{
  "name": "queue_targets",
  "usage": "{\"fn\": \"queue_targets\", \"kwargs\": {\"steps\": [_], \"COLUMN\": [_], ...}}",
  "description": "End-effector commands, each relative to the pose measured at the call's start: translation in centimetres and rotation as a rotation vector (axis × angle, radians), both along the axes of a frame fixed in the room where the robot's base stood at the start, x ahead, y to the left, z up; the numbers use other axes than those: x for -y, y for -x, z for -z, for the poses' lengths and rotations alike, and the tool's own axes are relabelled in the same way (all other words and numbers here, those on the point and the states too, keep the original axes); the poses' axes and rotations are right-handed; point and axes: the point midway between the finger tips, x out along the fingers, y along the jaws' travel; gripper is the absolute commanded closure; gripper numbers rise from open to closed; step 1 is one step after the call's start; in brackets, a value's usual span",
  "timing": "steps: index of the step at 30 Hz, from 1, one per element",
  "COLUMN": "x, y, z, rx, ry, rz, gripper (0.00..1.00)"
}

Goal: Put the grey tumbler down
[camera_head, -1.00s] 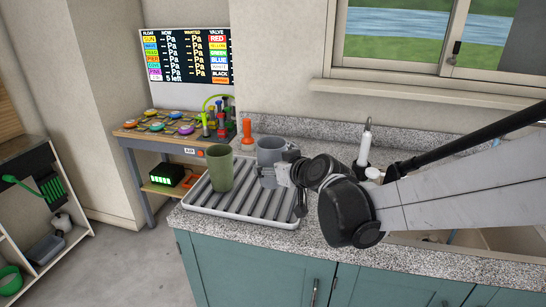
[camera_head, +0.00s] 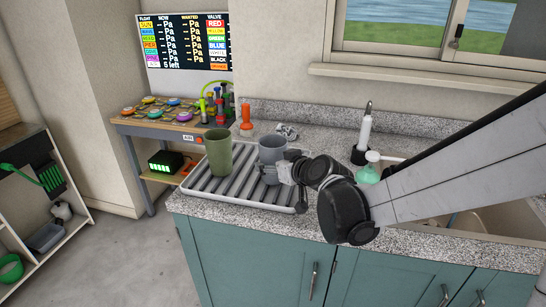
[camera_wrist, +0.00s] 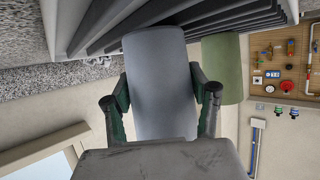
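The grey tumbler (camera_head: 272,150) is upright at the right part of the grey ribbed drying tray (camera_head: 232,191) on the counter. In the wrist view the grey tumbler (camera_wrist: 160,80) lies between the two fingers of my gripper (camera_wrist: 160,104). In the head view my gripper (camera_head: 285,168) is at the tumbler's right side, with the fingers around its lower half. The fingers appear closed on it. The tumbler's base looks at or very near the tray's ribs; whether it touches cannot be told.
A green tumbler (camera_head: 219,152) stands on the tray just left of the grey one. An orange bottle (camera_head: 246,120) stands behind. A white bottle (camera_head: 365,130) and a green-tinted dispenser (camera_head: 370,170) stand right, near the sink. A workbench (camera_head: 165,130) with coloured discs is at the left.

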Motion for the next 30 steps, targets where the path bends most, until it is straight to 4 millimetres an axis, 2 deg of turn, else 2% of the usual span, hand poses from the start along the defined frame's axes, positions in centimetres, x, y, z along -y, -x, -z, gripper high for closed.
{"fn": "queue_targets", "kwargs": {"steps": [1, 4, 15, 30], "x": [0.0, 0.0, 0.0, 3.7], "y": [0.0, 0.0, 0.0, 6.1], "z": [0.0, 0.0, -0.6, -3.4], "rx": [0.0, 0.0, 0.0, -0.001], "ry": [0.0, 0.0, 0.0, -0.001], "rz": [0.0, 0.0, 0.0, 0.003], "gripper": [0.38, 0.27, 0.27, 0.27]}}
